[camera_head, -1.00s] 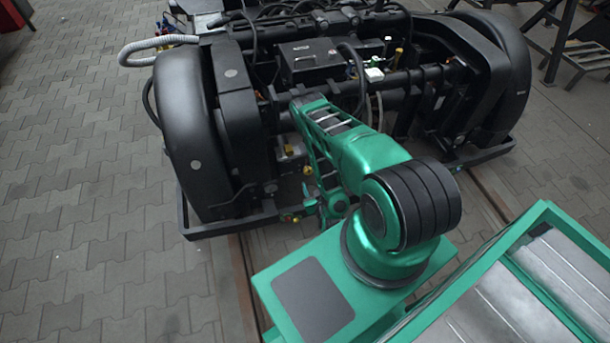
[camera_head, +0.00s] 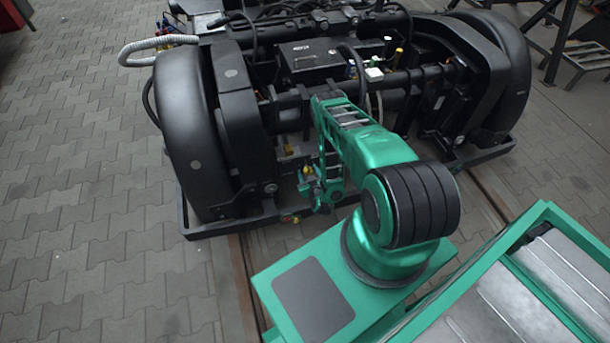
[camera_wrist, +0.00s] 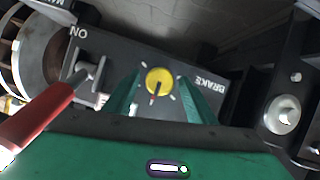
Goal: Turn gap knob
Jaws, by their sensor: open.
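The panel reads "BRAKE" and "ON" upside down in the wrist view. My gripper (camera_wrist: 160,95) is open, with one green finger on each side of the knob as seen in the wrist view. I cannot tell whether either finger touches it. In the head view my gripper (camera_head: 308,185) is low at the front of the bogie, where a small yellow spot shows close to it.
A lever with a red handle (camera_wrist: 40,125) is left of the knob in the wrist view. A metal bolt (camera_wrist: 282,115) is on the right. The black bogie (camera_head: 190,130) fills the upper head view, with a low frame bar along its front. Paving at left is clear.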

